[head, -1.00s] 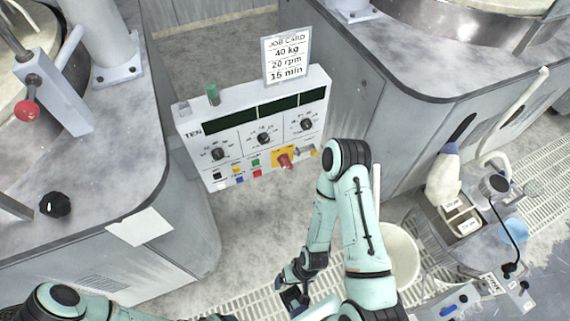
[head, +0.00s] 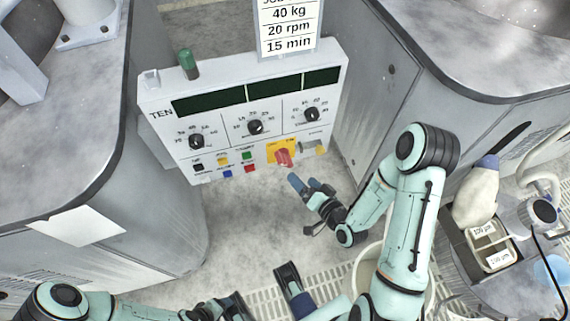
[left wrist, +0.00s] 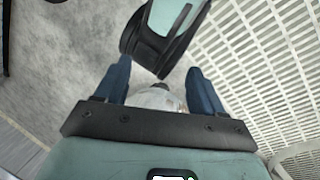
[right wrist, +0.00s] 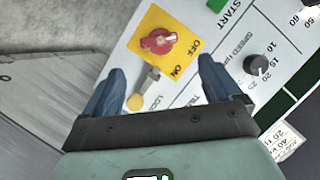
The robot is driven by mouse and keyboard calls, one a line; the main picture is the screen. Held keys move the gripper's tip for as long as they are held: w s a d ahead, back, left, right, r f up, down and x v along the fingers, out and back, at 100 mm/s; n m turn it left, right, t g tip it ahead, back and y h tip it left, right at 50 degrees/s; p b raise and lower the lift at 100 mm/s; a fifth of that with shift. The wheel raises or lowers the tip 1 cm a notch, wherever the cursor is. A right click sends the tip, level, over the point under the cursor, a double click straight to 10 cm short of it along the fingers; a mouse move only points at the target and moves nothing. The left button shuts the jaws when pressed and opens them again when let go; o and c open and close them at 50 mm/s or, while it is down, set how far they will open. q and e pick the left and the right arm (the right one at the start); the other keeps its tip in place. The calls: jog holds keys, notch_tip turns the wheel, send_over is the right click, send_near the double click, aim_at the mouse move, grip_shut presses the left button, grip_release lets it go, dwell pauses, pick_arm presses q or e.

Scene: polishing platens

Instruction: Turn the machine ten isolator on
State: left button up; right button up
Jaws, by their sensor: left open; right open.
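The control panel labelled TEN (head: 225,123) stands at the centre of the head view. Its red isolator knob (head: 283,157) sits on a yellow plate at the lower right of its face. In the right wrist view the red knob (right wrist: 158,41) lies beyond the fingertips; its pale mark appears to point toward OFF, with ON below. My right gripper (head: 306,184) is open and empty, just below and right of the knob, apart from it.
A silver lever with a yellow end (right wrist: 145,88) sits close beside the isolator. A job card (head: 288,28) stands on top of the panel. Grey machine housings flank it. A white bucket (head: 366,268) and a cart with labelled bins (head: 490,243) are at the right.

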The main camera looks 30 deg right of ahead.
aim_at(288, 164)
pick_arm(q)
jog(key=w+a+f+t+y+b, duration=0.1)
jog(key=w+a+f+t+b, duration=0.3)
jog(key=w+f, duration=0.35)
pick_arm(e)
jog(key=b+x, duration=0.1)
jog(key=x, duration=0.3)
jog(key=shift+w+f, duration=0.2)
jog(key=shift+f, duration=0.05)
jog(key=b+x, duration=0.1)
jog(key=x, duration=0.4)
jog(key=shift+w, duration=0.3)
pick_arm(q)
jog(key=shift+s+a+f+n+g, duration=0.15)
jog(key=shift+s+f+g, duration=0.25)
jog(key=shift+s, duration=0.2)
jog(key=shift+s+a+f+n+g, duration=0.1)
jog(key=shift+s+f+g, duration=0.25)
jog(key=shift+s+g, duration=0.25)
jog(key=shift+s+a+f+n+g, duration=0.15)
jog(key=shift+s+f+g, duration=0.25)
jog(key=shift+s, duration=0.2)
pick_arm(e)
jog(key=shift+w+f, duration=0.1)
jog(key=shift+w, duration=0.5)
pick_arm(q)
jog(key=shift+d, duration=0.1)
pick_arm(e)
jog(key=c, duration=1)
